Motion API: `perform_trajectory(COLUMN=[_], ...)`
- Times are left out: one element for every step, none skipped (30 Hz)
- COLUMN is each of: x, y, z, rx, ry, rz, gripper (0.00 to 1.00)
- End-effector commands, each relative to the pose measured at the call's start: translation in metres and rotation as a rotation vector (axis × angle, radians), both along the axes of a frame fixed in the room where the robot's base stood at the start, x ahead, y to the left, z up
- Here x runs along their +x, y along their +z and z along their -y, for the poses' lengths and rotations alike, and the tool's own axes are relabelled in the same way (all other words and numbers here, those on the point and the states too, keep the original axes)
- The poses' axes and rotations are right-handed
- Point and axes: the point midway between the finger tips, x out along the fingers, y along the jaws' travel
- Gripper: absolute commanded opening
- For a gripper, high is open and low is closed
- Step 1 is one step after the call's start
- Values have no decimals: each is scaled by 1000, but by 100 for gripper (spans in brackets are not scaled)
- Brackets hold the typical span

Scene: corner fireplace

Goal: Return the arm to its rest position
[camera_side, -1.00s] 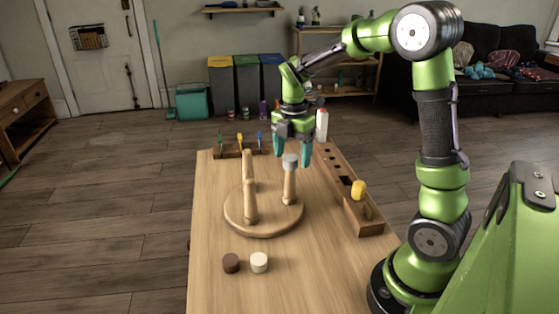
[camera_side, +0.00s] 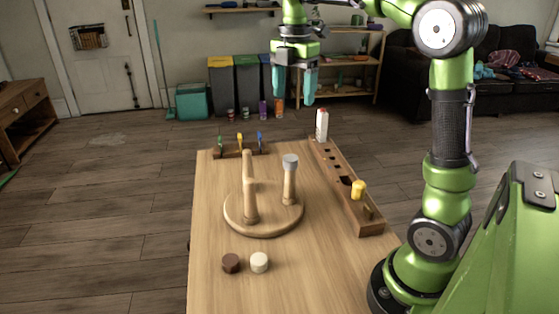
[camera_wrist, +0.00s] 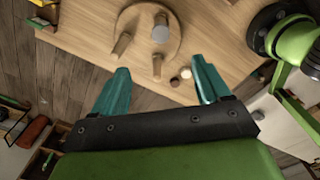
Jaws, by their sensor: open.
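My gripper (camera_side: 295,88) is raised well above the far part of the wooden table in the side view. Its teal fingers (camera_wrist: 158,88) are apart with nothing between them, and they show in the wrist view too. My arm is bent, with the gripper pointing down. Below and nearer stands a round wooden base (camera_side: 263,228) with upright pegs; a grey cylinder (camera_side: 290,161) sits on top of the right peg. The base also shows in the wrist view (camera_wrist: 178,37). The gripper touches nothing.
A dark brown disc (camera_side: 231,263) and a cream disc (camera_side: 259,262) lie at the table's front. A wooden holder (camera_side: 370,229) with a yellow-topped piece (camera_side: 358,190) lines the right edge. A white bottle (camera_side: 322,124) and a rack of coloured tools (camera_side: 240,152) stand at the back.

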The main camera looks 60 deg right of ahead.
Motion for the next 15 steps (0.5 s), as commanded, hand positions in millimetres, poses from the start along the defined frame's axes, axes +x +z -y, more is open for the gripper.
perform_trajectory(x=[0,0,1,2,4,5,6,6,5,4,3,0,-2,-4,-8], y=[2,3,3,3,3,-1,-6,-10,-15,-18,-21,-24,-26,-28,-31], z=[0,1,1,3,3,4,4,4,2,0,-3,-8,-12,-17,-23], rx=[-1,-2,-7,-12,-15,-17,-17,-16,-12,-6,1,15,25,39,60], ry=[-13,-30,-62,-95,-136,-202,-258,-320,-406,-472,-537,-625,-689,-753,-840], rz=[1,2,6,11,19,26,28,34,48,59,73,91,106,121,140], gripper=[76,76,76,76,76,76,76,76,76,76,76,76,76,76,76])
